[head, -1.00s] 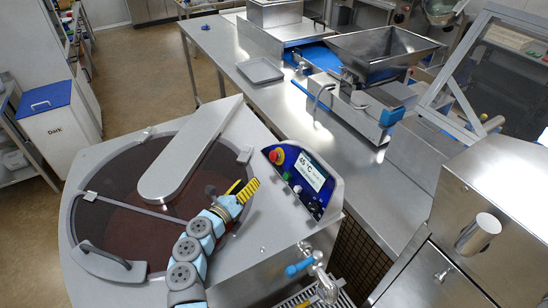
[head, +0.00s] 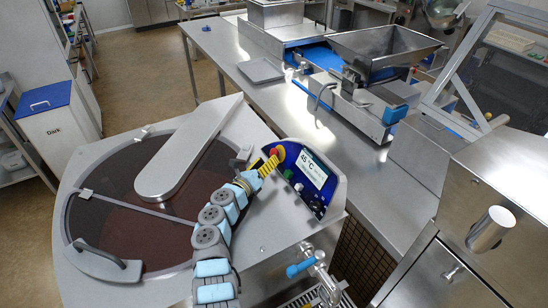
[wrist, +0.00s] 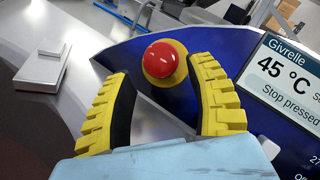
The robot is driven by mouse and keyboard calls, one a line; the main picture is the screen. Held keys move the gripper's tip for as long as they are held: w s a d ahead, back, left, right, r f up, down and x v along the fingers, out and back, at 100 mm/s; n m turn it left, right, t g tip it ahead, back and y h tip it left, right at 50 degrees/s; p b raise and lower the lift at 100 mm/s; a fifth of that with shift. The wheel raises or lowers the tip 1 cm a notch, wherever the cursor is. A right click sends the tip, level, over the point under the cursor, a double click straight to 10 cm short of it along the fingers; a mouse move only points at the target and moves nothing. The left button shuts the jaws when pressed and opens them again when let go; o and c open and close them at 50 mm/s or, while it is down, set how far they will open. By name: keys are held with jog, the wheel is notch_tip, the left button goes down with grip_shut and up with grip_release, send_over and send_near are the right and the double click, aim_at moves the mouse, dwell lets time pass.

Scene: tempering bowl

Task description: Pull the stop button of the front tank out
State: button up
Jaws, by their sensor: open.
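The stop button (wrist: 161,59) is a round red knob on a yellow collar, set in the blue control panel (wrist: 125,52) of the front tank (head: 90,252). The panel's display (wrist: 285,75) reads 45 °C and "Stop pressed". My gripper (wrist: 158,85) is open, with one yellow ribbed finger on each side of the button in the wrist view. The fingers look apart from the knob, the right one close to its collar. In the head view the button (head: 281,152) shows just beyond my gripper (head: 270,164).
The tank's lid with a grey cover arm (head: 190,150) lies left of the panel. A blue-handled tap (head: 302,267) is below the panel. A steel table (head: 240,85) with a hopper machine (head: 375,50) stands behind. A steel cabinet (head: 500,180) is at the right.

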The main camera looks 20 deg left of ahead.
aim_at(276, 153)
jog(key=shift+b+x, duration=1.7)
jog(key=shift+x, duration=0.55)
